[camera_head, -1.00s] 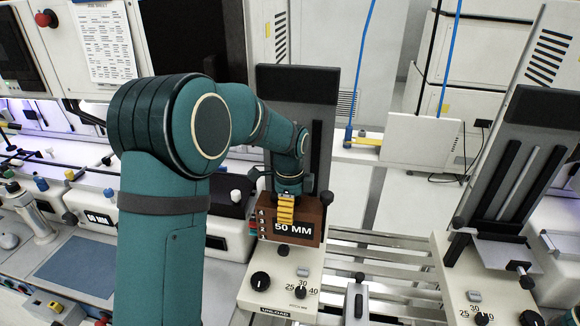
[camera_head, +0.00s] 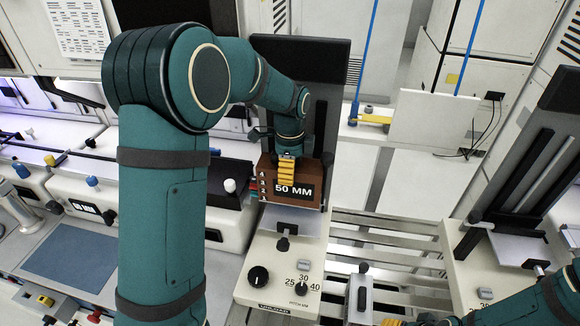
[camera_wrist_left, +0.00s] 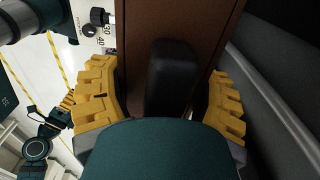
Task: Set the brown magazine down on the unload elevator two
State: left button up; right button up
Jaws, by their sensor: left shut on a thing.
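The brown magazine (camera_head: 310,199), with a "50 MM" label, is upright in front of the dark column of an elevator. My left gripper (camera_head: 287,170) is shut on its black handle (camera_wrist_left: 172,75), one yellow finger on each side. The brown face (camera_wrist_left: 180,25) fills the top middle of the left wrist view. The elevator's cream base (camera_head: 285,262) has a knob and an unload label; its number is not readable. A pale platform (camera_head: 293,223) shows just below the magazine. I cannot tell whether they touch. My right gripper (camera_wrist_left: 62,108) is small and partly hidden in the left wrist view.
A second elevator (camera_head: 503,246) with an empty platform stands at the right. Metal rails (camera_head: 385,240) run between the two bases. My right arm enters at the bottom right.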

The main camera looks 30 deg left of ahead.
pick_arm(q)
jog(key=shift+w+f+b, duration=0.1)
jog(key=shift+f+b, duration=1.55)
jog(key=shift+f, duration=0.75)
jog(key=shift+f, duration=0.1)
jog(key=shift+f+b, duration=0.85)
jog(key=shift+f, duration=0.4)
jog(key=shift+f+b, duration=0.5)
jog(key=shift+f, duration=0.25)
jog(key=o, duration=1.3)
